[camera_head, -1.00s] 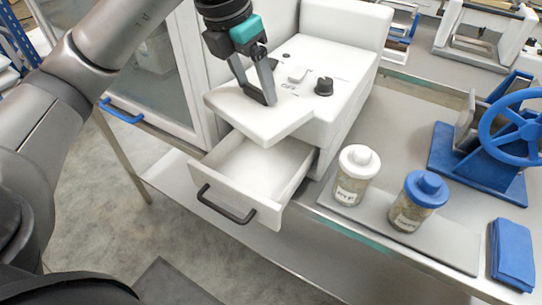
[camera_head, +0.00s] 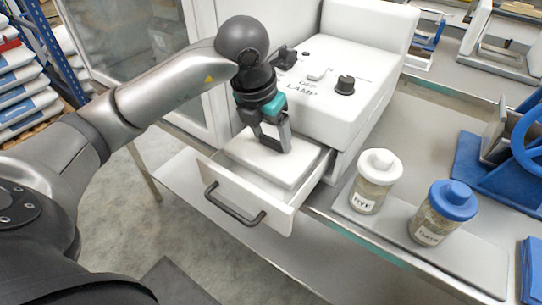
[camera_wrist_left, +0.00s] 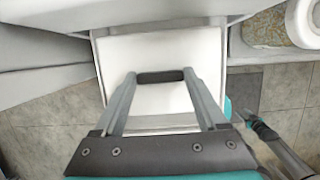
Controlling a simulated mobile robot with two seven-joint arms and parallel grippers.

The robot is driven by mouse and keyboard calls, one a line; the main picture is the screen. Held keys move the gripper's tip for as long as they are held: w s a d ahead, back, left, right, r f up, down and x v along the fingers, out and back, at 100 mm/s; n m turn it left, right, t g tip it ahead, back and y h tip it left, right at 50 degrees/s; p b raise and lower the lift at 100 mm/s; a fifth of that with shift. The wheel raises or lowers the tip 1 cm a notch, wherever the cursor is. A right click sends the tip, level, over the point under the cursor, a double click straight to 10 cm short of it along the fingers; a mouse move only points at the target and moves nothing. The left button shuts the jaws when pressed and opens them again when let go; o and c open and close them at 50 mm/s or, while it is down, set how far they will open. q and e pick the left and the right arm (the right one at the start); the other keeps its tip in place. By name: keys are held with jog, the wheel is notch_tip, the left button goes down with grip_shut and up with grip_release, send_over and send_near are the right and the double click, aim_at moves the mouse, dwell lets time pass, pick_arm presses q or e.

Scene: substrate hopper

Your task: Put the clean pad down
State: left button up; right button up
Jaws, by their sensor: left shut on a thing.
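The clean pad (camera_head: 262,160) is a flat white slab in the open white drawer (camera_head: 235,190), below the lamp housing (camera_head: 335,100). My left gripper (camera_head: 273,142) points down onto the pad and is shut on it. In the left wrist view the fingertips (camera_wrist_left: 160,76) meet a dark bar at the middle of the white pad (camera_wrist_left: 160,50). The pad lies about level within the drawer walls. I cannot tell whether it rests on the drawer floor, which it hides. A dark and teal part at the lower right of the wrist view appears to be my right gripper (camera_wrist_left: 262,130).
The drawer's dark handle (camera_head: 233,205) faces outward. A white-lidded jar (camera_head: 374,182) and a blue-lidded jar (camera_head: 443,213) stand on a plate at the right. A blue wheeled device (camera_head: 500,165) is farther right. Open floor lies in front of the drawer.

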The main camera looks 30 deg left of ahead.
aim_at(270, 149)
pick_arm(q)
jog(key=shift+f+b, duration=0.4)
jog(key=shift+f, duration=2.1)
jog(key=shift+f, duration=0.15)
jog(key=o, duration=1.3)
jog(key=shift+o, duration=0.2)
jog(key=shift+r, duration=0.2)
jog(key=p+v, duration=0.2)
jog(key=v, duration=0.9)
jog(key=shift+s+r, duration=0.15)
jog(key=shift+r, duration=0.3)
